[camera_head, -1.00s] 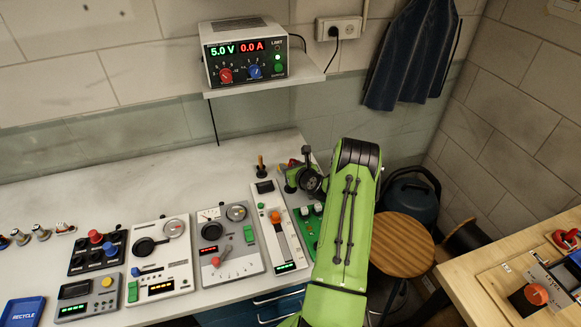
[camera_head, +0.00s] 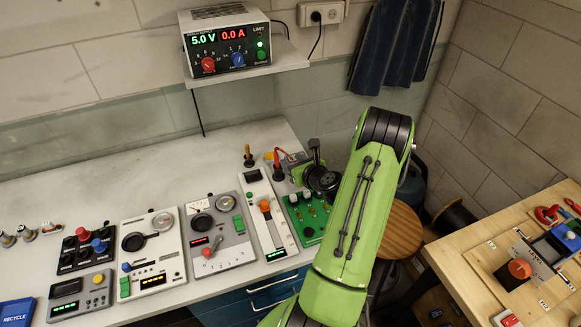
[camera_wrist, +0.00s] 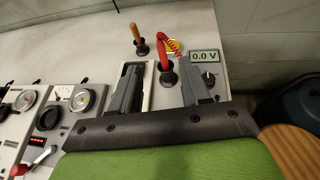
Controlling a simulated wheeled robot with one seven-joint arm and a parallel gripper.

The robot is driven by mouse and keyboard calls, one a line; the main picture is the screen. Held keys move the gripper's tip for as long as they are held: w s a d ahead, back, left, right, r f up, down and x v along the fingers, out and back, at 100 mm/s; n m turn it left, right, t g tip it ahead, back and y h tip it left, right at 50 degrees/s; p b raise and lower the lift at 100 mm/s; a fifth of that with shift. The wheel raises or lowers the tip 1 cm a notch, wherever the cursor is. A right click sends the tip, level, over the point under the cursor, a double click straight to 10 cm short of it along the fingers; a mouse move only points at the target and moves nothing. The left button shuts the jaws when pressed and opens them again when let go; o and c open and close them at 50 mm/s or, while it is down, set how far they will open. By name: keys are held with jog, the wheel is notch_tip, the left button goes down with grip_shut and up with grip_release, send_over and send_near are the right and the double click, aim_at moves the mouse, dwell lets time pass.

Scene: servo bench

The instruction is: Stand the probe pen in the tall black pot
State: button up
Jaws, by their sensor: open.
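The probe pen, red with a coiled lead, stands roughly upright in a black pot on the bench; I take this for the tall black pot. In the head view the pen (camera_head: 277,158) rises from the pot (camera_head: 279,174). The wrist view shows the pen (camera_wrist: 163,50) and the pot (camera_wrist: 168,77) ahead, between the lines of my fingers. My gripper (camera_wrist: 162,82) is open and empty, its fingers apart on either side and clear of the pen. My wrist hides part of the bench there in the head view.
A brown-handled tool (camera_wrist: 135,33) stands in another black holder left of the pen. A meter reading 0.0 V (camera_wrist: 205,57) is on the right. Slider (camera_head: 267,215) and dial (camera_head: 215,235) panels fill the bench front. A stool (camera_head: 398,232) stands at right.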

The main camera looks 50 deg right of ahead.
jog(key=w+a+r+n+g+y, duration=0.1)
jog(key=w+a+r+n+y, duration=0.25)
jog(key=a+n, duration=0.4)
jog(key=w+a+r+n+g+y, duration=0.1)
jog(key=w+a+r+n+y, duration=0.1)
jog(key=a+r+n, duration=0.45)
jog(key=s+a+r+n+g, duration=0.1)
jog(key=a+r+n, duration=0.1)
jog(key=a+n, duration=0.35)
jog(key=s+a+r+n+g, duration=0.1)
jog(key=s+a+r+n, duration=0.1)
jog(key=a+n, duration=0.35)
jog(key=s+a+r+n+g, duration=0.1)
jog(key=s+a+r+n, duration=0.1)
jog(key=s+n, duration=0.3)
jog(key=s+a+r+n+g, duration=0.1)
jog(key=s+a+r+n, duration=0.1)
jog(key=s+a+n, duration=0.3)
jog(key=s+a+r+n+g, duration=0.1)
jog(key=s+n, duration=0.4)
jog(key=s, duration=0.5)
jog(key=a+r+h, duration=0.1)
jog(key=a, duration=0.1)
jog(key=shift+s+a, duration=0.3)
jog(key=shift+a, duration=0.05)
jog(key=shift+s+d, duration=0.1)
jog(key=shift+d, duration=0.05)
